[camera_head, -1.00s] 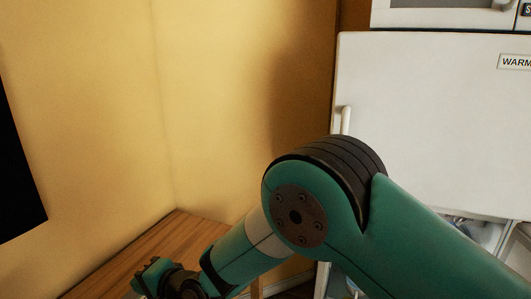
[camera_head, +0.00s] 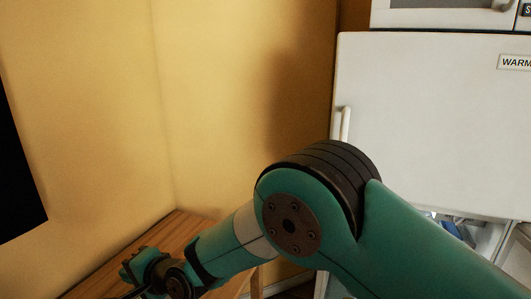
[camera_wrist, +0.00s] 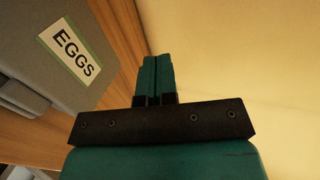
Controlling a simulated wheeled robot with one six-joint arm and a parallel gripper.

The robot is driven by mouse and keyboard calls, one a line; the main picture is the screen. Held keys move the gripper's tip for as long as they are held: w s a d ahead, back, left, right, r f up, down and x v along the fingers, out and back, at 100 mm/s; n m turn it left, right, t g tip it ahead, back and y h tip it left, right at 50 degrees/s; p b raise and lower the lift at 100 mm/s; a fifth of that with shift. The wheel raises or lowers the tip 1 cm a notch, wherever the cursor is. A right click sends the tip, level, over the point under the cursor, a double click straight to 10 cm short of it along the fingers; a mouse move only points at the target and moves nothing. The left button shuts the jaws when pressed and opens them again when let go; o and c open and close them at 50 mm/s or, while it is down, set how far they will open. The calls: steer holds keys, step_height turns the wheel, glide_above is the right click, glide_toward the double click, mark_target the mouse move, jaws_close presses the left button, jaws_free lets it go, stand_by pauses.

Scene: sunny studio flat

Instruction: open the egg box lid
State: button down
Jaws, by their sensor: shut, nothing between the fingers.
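The egg box (camera_wrist: 35,75) is grey with a label reading EGGS (camera_wrist: 70,54). It lies at the left of the wrist view, on the wooden table, and is cut off by the picture edge. A grey tab (camera_wrist: 24,98) juts from its lower side. From this view I cannot tell how its lid stands. My gripper (camera_wrist: 157,62) is shut and empty, its teal fingers together, to the right of the box and apart from it in the picture. In the head view my wrist shows low at the left; the box is not seen there.
The wooden table (camera_head: 180,237) stands in the corner against yellow walls (camera_head: 230,100). A dark panel (camera_head: 15,160) hangs at the left. A white fridge (camera_head: 430,120) stands at the right, with open room under its upper door showing shelves.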

steer(key=shift+w+a+r+b, duration=0.15)
steer(key=shift+w+a+b, duration=0.15)
steer(key=shift+a, duration=0.45)
steer(key=shift+w+a+r+b, duration=0.1)
steer(key=shift+w+a+b, duration=0.2)
steer(key=shift+a, duration=0.45)
steer(key=shift+w+a+r+b, duration=0.15)
steer(key=shift+w+a+b, duration=0.15)
steer(key=shift+a, duration=0.45)
steer(key=shift+r+b+x, duration=0.2)
steer(key=shift+b+x, duration=0.75)
steer(key=shift+x, duration=0.35)
steer(key=shift+r+b+x, duration=0.2)
steer(key=shift+b+x, duration=0.7)
steer(key=shift+x, duration=0.35)
steer(key=shift+w+a, duration=0.1)
